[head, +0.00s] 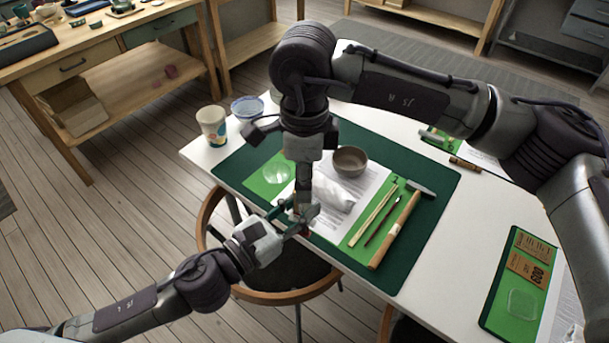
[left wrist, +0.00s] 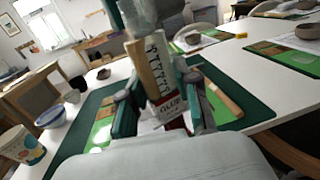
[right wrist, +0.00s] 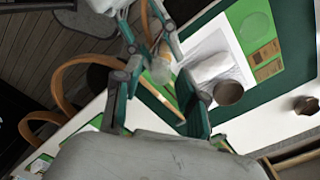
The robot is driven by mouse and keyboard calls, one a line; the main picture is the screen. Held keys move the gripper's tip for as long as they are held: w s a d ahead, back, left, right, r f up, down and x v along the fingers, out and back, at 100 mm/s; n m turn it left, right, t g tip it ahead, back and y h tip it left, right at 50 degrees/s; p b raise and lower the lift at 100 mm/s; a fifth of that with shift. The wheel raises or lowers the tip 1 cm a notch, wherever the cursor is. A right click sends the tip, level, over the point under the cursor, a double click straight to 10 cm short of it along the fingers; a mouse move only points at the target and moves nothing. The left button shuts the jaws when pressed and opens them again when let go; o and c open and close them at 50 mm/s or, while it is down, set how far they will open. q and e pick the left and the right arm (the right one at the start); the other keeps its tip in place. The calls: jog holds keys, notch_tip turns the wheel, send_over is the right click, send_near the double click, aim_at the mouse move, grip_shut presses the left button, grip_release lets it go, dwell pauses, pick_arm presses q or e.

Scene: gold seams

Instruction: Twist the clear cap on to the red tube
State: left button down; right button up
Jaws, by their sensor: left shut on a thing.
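In the head view, a bit of red (head: 305,233) shows beside my left gripper (head: 290,219). My right gripper (right wrist: 156,92) is open, its two teal pads apart. Its end (head: 304,203) is close above my left gripper.
A chair (head: 290,296) is below the arms.

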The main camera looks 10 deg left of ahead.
dwell(0.3)
notch_tip(320, 180, up, 12)
dwell(0.5)
dwell(0.4)
